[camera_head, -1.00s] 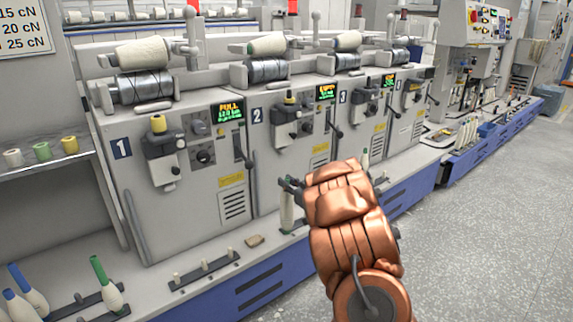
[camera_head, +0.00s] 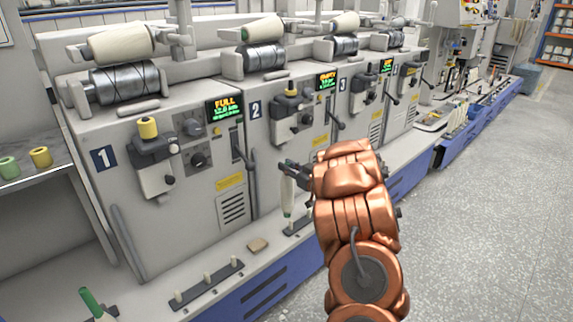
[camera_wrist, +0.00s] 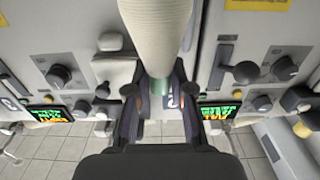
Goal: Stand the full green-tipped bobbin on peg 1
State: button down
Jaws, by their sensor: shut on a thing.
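My gripper (camera_head: 294,168) is in front of unit 2, shut on a cream bobbin (camera_head: 287,195) that hangs upright below the fingers. A peg rail (camera_head: 207,287) with three short bare pegs lies on the ledge before unit 1. Another rail (camera_head: 298,228) lies near the held bobbin's foot; whether they touch I cannot tell. My arm hides part of that rail.
A small tan block (camera_head: 258,245) lies on the ledge between the rails. Unit 1 (camera_head: 105,158) has a lever (camera_head: 243,150) sticking out. Grey floor (camera_head: 480,210) is open at the right.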

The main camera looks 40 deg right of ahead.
aim_at(287, 191)
jog(key=shift+s+d+f+b, duration=0.25)
jog(key=shift+d+f+b, duration=0.15)
jog(key=shift+f, duration=0.15)
jog(key=shift+s+d+f+b, duration=0.1)
jog(key=shift+s+f+b, duration=0.05)
jog(key=shift+f+b, duration=1.6)
jog(key=shift+f, duration=0.5)
jog(key=shift+p, duration=0.75)
jog(key=shift+f, duration=0.45)
jog(key=c, duration=1.3)
grip_release()
jog(key=shift+s, duration=0.15)
